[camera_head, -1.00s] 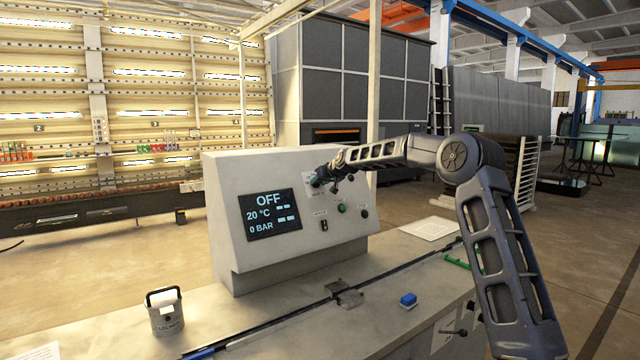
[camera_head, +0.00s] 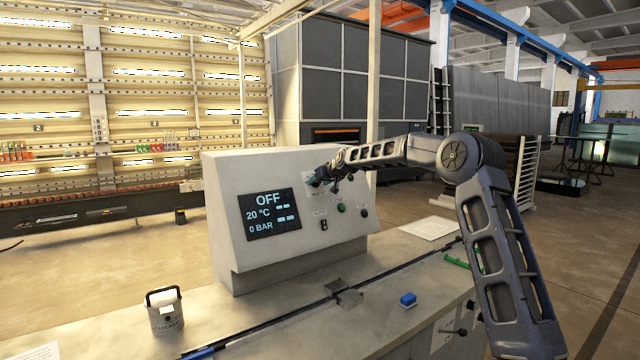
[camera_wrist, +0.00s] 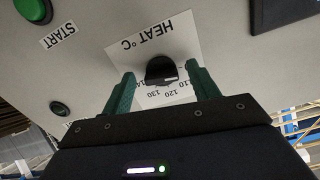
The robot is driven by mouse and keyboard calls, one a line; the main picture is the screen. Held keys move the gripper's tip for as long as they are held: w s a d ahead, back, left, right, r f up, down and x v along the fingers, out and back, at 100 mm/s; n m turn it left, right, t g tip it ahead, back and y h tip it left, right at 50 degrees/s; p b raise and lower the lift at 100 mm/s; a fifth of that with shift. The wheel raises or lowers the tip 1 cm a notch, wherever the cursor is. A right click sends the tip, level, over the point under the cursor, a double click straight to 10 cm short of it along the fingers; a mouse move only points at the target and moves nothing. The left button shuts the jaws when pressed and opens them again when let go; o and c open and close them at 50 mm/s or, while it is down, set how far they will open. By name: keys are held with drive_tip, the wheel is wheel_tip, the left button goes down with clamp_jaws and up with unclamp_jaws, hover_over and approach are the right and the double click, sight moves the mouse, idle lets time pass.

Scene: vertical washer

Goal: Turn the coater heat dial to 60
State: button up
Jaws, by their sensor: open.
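The heat dial (camera_wrist: 161,70) is a black knob on a white plate marked HEAT °C (camera_wrist: 150,50), which appears upside down in the wrist view. My gripper (camera_wrist: 158,80) is open, with one green finger on each side of the knob and a small gap showing. In the head view my gripper (camera_head: 318,180) is at the upper right of the control box (camera_head: 225,200) and covers the dial. The display (camera_head: 270,214) reads OFF, 20 °C and 0 BAR.
On the bench stand a padlock-shaped can (camera_head: 165,312), a blue block (camera_head: 408,300) and a metal bracket (camera_head: 345,293). A paper sheet (camera_head: 430,228) lies at right.

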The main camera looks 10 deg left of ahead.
drive_tip(key=v, duration=1)
drive_tip(key=shift+s+d+r, duration=0.15)
drive_tip(key=shift+s+d, duration=0.1)
drive_tip(key=shift+d, duration=0.05)
drive_tip(key=s+d+f+m+g+h, duration=0.25)
drive_tip(key=s+d+h, duration=0.45)
drive_tip(key=s+d, duration=2.35)
drive_tip(key=s+d+f+m, duration=0.1)
drive_tip(key=s+d+f, duration=0.2)
drive_tip(key=s, duration=0.5)
drive_tip(key=s+d+f+m+h, duration=0.1)
drive_tip(key=s+d+f, duration=0.3)
drive_tip(key=s, duration=0.4)
drive_tip(key=s+d+f+m+g, duration=0.1)
drive_tip(key=s+d+f+m, duration=0.1)
drive_tip(key=s+d+f, duration=0.2)
drive_tip(key=s+d, duration=0.2)
drive_tip(key=s, duration=0.1)
drive_tip(key=shift+s+f+m, duration=0.2)
drive_tip(key=shift+s+m, duration=0.15)
drive_tip(key=shift+s, duration=0.05)
